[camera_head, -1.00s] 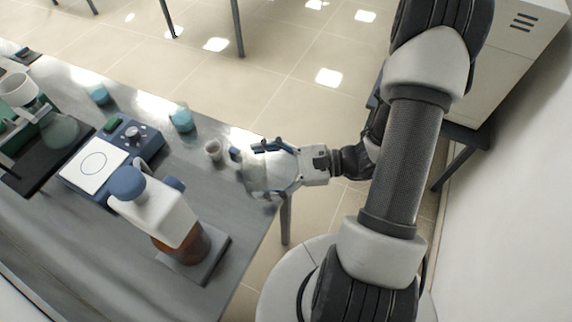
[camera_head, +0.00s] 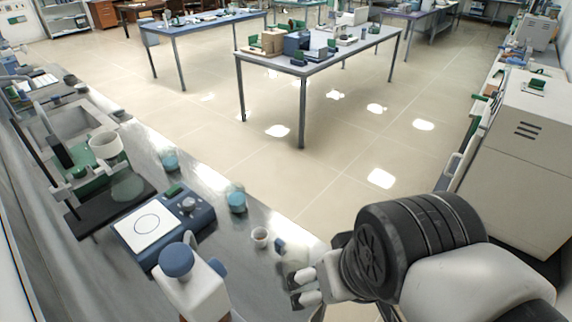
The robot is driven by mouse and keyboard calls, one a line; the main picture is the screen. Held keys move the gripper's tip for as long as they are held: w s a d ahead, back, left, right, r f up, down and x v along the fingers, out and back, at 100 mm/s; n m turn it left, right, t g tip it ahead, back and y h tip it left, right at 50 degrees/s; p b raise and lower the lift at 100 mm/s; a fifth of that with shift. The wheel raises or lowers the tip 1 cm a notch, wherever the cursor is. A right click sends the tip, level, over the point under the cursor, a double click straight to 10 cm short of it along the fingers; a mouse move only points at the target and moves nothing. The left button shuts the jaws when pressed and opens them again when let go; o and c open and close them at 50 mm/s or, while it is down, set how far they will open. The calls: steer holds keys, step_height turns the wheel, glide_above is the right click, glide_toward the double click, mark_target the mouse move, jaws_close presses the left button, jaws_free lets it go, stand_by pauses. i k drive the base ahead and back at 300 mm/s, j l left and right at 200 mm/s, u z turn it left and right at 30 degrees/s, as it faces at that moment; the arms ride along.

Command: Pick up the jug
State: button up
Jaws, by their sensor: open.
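The clear jug itself cannot be made out clearly now. Whether the fingers touch it cannot be told.
A stirrer plate (camera_head: 150,232) and a white dispenser bottle (camera_head: 203,292) are farther left.

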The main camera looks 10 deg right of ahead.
mark_target(295, 253)
steer(key=u, duration=0.2)
steer(key=i+l+u, duration=0.15)
steer(key=l+u, duration=0.25)
steer(key=l, duration=0.25)
steer(key=l+u, duration=0.35)
steer(key=l, duration=0.25)
steer(key=l+u, duration=0.4)
steer(key=l, duration=0.3)
steer(key=k+l, duration=0.1)
steer(key=l, duration=0.75)
